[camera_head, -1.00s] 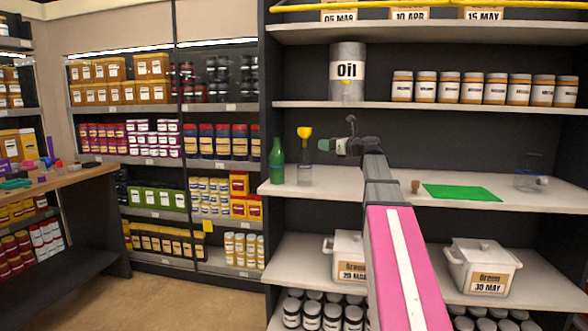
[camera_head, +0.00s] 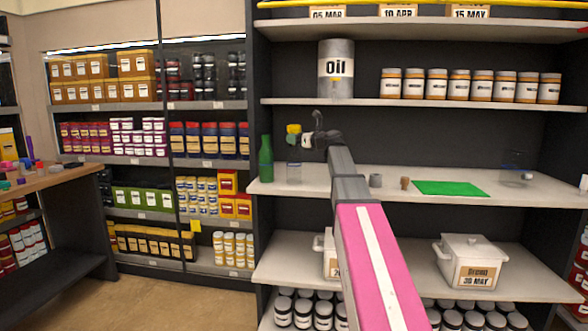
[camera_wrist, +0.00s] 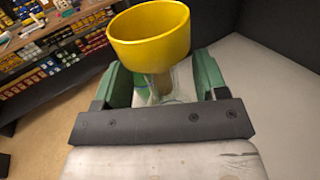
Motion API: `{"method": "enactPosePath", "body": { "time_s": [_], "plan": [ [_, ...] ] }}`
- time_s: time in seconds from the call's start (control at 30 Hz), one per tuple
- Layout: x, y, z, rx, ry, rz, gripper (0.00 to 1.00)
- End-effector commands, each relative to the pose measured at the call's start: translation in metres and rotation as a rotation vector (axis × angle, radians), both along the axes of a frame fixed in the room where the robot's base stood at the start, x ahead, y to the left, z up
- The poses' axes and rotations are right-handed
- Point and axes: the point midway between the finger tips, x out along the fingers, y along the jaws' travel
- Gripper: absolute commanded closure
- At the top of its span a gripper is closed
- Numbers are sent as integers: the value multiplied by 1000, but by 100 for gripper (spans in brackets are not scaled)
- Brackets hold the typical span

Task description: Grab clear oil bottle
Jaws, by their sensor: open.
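The clear oil bottle (camera_head: 294,173) stands on the middle shelf, right of a green bottle (camera_head: 266,160). A yellow funnel (camera_head: 293,129) sits in its top; the funnel is large in the wrist view (camera_wrist: 150,40). My gripper (camera_head: 301,137) is at the height of the funnel and the bottle's neck, partly covering them in the head view. In the wrist view, my gripper's green fingers (camera_wrist: 163,84) are apart, one on each side of the funnel stem and clear bottle top. The funnel hides part of the bottle; I cannot tell whether a finger touches it.
On the same shelf are a small grey cup (camera_head: 375,180), a brown cork (camera_head: 405,183), a green mat (camera_head: 450,188) and a clear container (camera_head: 514,173). A grey oil can (camera_head: 337,70) and several jars (camera_head: 460,85) stand on the shelf above.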

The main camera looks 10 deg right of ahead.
Motion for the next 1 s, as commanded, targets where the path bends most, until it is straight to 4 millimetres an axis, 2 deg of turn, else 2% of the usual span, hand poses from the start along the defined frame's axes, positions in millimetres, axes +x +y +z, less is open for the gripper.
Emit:
{"method": "enactPosePath", "body": {
  "time_s": [0.1,0.33,0.37,0.53,0.57,1.0],
  "plan": [
    [11,10,0,0,0,1,34],
    [12,11,0,0,0,0,34],
    [11,11,0,0,0,0,41],
    [11,11,0,0,0,0,96],
    [11,11,0,0,0,0,100],
    [12,10,7,1,-2,0,100]
  ]
}}
